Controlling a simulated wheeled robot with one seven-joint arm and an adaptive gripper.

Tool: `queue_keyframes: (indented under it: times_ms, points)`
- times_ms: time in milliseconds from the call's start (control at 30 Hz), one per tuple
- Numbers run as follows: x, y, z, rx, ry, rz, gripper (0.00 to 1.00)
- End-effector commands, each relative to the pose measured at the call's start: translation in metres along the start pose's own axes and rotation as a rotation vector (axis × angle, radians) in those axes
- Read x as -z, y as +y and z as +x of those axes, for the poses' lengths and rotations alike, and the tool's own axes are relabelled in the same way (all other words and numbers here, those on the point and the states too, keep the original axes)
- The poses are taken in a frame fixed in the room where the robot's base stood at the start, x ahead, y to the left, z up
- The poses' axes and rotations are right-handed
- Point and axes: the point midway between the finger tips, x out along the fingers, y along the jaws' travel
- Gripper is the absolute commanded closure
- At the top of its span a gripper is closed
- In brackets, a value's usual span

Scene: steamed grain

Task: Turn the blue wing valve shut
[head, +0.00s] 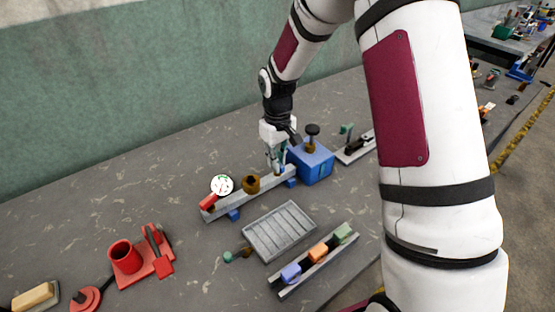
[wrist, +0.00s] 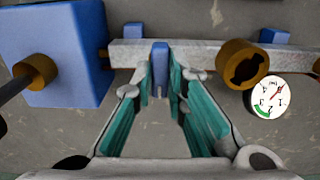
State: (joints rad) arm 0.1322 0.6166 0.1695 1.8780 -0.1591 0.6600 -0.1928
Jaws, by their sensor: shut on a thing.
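The blue wing valve (wrist: 160,60) stands on a grey bar between a blue box and a brass fitting. In the wrist view it sits between the two teal-padded fingers of my gripper (wrist: 163,85), which is shut on it. In the head view my gripper (head: 276,168) reaches down to the bar (head: 222,206) just left of the blue box (head: 313,168); the arm and fingers hide most of the valve there. The brass fitting (head: 251,184) and a white dial gauge (head: 221,185) are further left on the bar; the gauge also shows in the wrist view (wrist: 268,97).
A grey slotted tray (head: 281,231) and a rail with coloured blocks (head: 318,250) lie in front of the bar. A red cup holder (head: 126,257) stands at the left. A dark knob (head: 312,130) rises from the blue box. A small green-handled fixture (head: 347,130) stands beyond it.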

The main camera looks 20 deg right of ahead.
Motion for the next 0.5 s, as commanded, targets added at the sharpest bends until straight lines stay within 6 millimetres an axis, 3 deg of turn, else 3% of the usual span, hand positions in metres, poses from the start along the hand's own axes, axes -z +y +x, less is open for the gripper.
queue_keyframes:
  times_ms: [333,367,433,500]
  points:
    - [0.0001,0.0003,-0.0002,-0.001,0.0,-0.007,1.0]
    - [0.0001,0.0003,-0.0002,-0.001,0.0,-0.007,0.84]
    - [0.0,0.0003,-0.0002,-0.001,0.0,-0.006,0.68]
    - [0.0001,0.0002,-0.0002,-0.001,0.0,-0.006,0.67]
